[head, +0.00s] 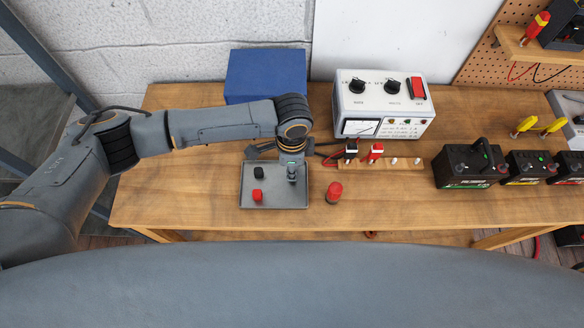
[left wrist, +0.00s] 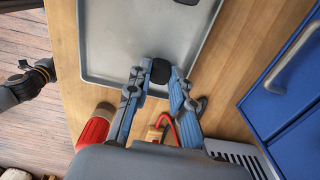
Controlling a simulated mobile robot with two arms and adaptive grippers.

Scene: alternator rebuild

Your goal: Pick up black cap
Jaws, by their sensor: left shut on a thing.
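My left gripper (head: 292,178) hangs over the right part of a grey tray (head: 248,203) in the head view. In the left wrist view the gripper (left wrist: 159,84) is shut on a small black cap (left wrist: 160,69), held between its fingertips against the background of the tray (left wrist: 115,45). The gripper hides most of the held cap in the head view. Another black piece (head: 258,172) lies in the tray's left half, with a red cap (head: 257,195) in front of it.
A red cylinder (head: 334,192) stands just right of the tray. A blue box (head: 264,75) is behind it. A test unit (head: 383,103), a wooden strip with clips (head: 400,166) and black batteries (head: 470,163) stand to the right. The table's front middle is clear.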

